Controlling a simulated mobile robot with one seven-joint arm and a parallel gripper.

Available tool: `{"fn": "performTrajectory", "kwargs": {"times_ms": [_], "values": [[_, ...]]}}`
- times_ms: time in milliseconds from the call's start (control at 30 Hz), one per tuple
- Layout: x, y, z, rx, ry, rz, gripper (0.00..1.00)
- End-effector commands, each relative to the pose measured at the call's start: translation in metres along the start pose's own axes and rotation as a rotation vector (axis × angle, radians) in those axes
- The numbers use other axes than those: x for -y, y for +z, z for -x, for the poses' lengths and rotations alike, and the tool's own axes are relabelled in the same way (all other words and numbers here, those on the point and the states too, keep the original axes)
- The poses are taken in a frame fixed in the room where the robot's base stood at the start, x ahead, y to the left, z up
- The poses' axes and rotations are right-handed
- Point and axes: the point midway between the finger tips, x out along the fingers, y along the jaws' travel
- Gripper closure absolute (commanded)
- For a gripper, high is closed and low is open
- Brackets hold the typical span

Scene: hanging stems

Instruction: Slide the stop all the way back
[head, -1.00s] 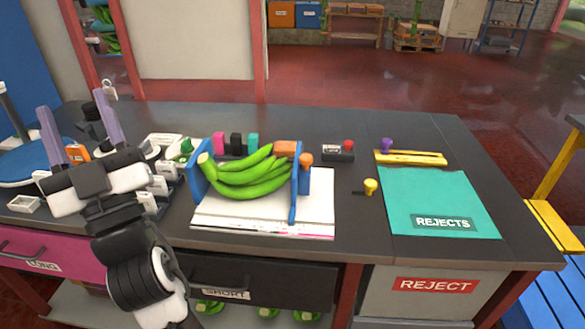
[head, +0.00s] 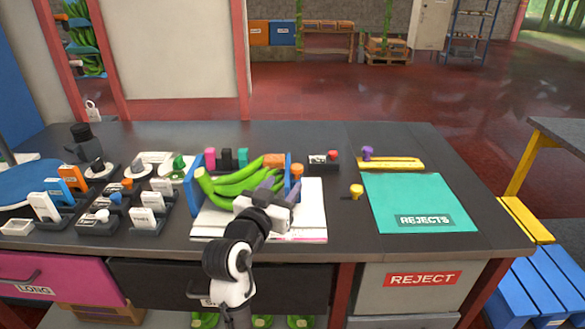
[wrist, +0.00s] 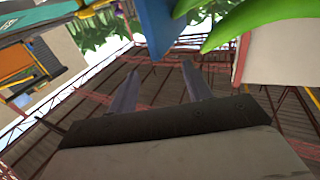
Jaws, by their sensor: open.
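A blue upright plate (head: 288,162) with an orange knob (head: 296,170) stands at the right end of a bunch of green bananas (head: 232,181); I take this plate as the stop. A second blue plate (head: 190,186) stands at the bunch's left end. Both are on a white board (head: 312,205). My gripper (head: 272,182) is open and empty, in front of the bunch's right part, close to the right plate. It hides that plate's lower part; contact cannot be told. The wrist view shows the apart fingers (wrist: 158,88), with blue (wrist: 158,28) and a green banana (wrist: 245,22) beyond.
A yellow rail (head: 400,164) with a purple knob (head: 367,153) lies behind the teal REJECTS mat (head: 410,190) on the right. A yellow knob (head: 356,191) is between board and mat. Labelled blocks (head: 100,195) crowd the bench's left side. Coloured blocks (head: 226,157) stand behind the bananas.

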Motion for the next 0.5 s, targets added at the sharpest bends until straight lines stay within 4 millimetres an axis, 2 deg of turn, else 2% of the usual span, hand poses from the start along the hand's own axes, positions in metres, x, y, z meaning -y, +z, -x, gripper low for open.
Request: {"fn": "performTrajectory", "kwargs": {"times_ms": [33,200,333,500], "values": [[-0.001,-0.003,-0.012,0.002,0.002,0.000,0.50],[0.000,-0.003,-0.044,0.001,0.000,0.000,0.50],[0.000,-0.002,-0.059,0.000,-0.001,-0.001,0.50],[0.001,-0.001,-0.069,-0.001,-0.003,-0.001,0.50]]}}
